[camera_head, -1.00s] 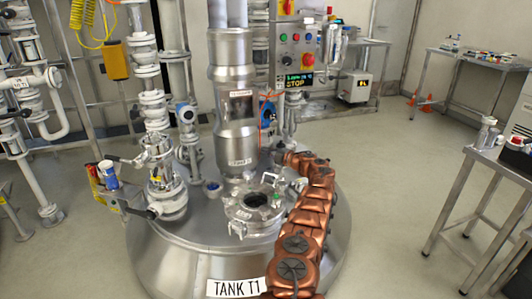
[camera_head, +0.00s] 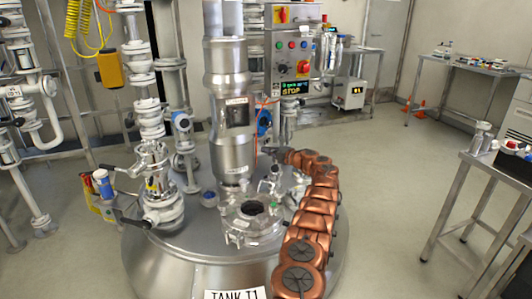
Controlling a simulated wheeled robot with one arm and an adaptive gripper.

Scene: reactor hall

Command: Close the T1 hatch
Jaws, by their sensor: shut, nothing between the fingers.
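The T1 hatch (camera_head: 250,218) is a round metal port with clamps on top of the tank, in front of the tall steel column. Its dark mouth shows, so it stands open. Grey metal parts rise at its back right; I cannot clearly tell the lid from the fittings there. My copper arm curves up along the right side of the tank and bends left behind the hatch. My gripper (camera_head: 270,177) seems to be at its end, small among the grey parts, just behind the hatch mouth. Its fingers are hard to make out, and contact with the lid cannot be told.
The steel tank top (camera_head: 190,238) carries a tall column (camera_head: 232,105) and a white valve stack (camera_head: 150,130) left of the hatch. A control panel (camera_head: 296,55) reading STOP stands behind.

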